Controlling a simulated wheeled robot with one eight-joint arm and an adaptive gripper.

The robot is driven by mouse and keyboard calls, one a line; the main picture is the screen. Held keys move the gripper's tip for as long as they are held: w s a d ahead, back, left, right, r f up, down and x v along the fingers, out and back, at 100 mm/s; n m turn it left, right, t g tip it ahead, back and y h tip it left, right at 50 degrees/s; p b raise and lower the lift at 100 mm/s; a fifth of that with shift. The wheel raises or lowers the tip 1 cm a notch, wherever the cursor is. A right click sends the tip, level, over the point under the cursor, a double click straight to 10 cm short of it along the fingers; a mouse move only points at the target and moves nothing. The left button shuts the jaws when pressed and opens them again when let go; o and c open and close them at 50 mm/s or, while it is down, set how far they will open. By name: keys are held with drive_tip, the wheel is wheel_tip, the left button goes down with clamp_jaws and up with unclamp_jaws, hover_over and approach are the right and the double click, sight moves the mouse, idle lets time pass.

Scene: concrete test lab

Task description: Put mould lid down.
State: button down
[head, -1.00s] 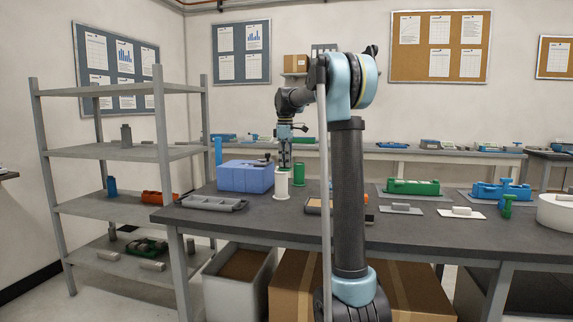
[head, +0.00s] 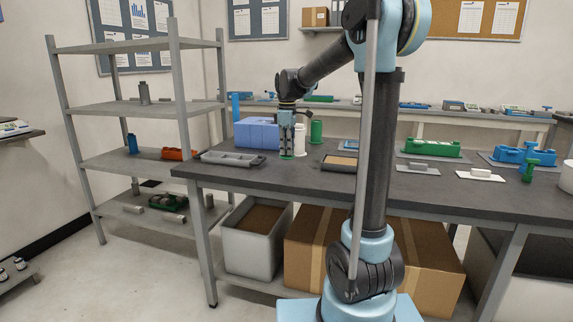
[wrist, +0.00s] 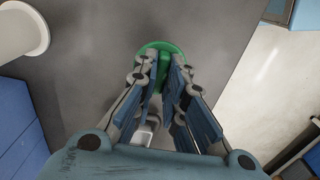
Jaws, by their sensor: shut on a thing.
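The green mould lid, a round disc with an upright grip, shows in the wrist view (wrist: 149,49). My gripper (wrist: 163,75) is shut on the grip, one finger on each side. In the head view the lid (head: 287,157) shows as a thin green rim under my gripper (head: 286,150), low over the dark tabletop near its front edge. I cannot tell whether it touches the table. The fingers hide part of the lid.
On the dark workbench (head: 240,172), a blue block (head: 257,134) stands behind left, a white spool (head: 299,141) and green cylinder (head: 316,131) behind right. A grey tray (head: 228,157) lies left, a shallow box (head: 341,163) right. The bench edge (wrist: 226,82) is close.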

drive_tip(key=shift+f, duration=2.55)
drive_tip(key=c, duration=1.7)
unclamp_jaws()
drive_tip(key=shift+f, duration=0.1)
drive_tip(key=shift+o, duration=0.2)
wheel_tip(320, 180, up, 12)
drive_tip(key=shift+d+r, duration=0.1)
drive_tip(key=s+d+f+m, duration=0.4)
drive_tip(key=s+f, duration=0.4)
drive_tip(key=s, duration=0.3)
drive_tip(key=s+d+f+m+t, duration=0.1)
drive_tip(key=s+d+f+m, duration=0.4)
drive_tip(key=s+f, duration=0.3)
drive_tip(key=s+d+f+m+t, duration=0.1)
drive_tip(key=s+d+f+m, duration=0.4)
drive_tip(key=s, duration=1)
wheel_tip(320, 180, down, 3)
drive_tip(key=shift+s+d+f, duration=0.15)
drive_tip(key=shift+d, duration=0.55)
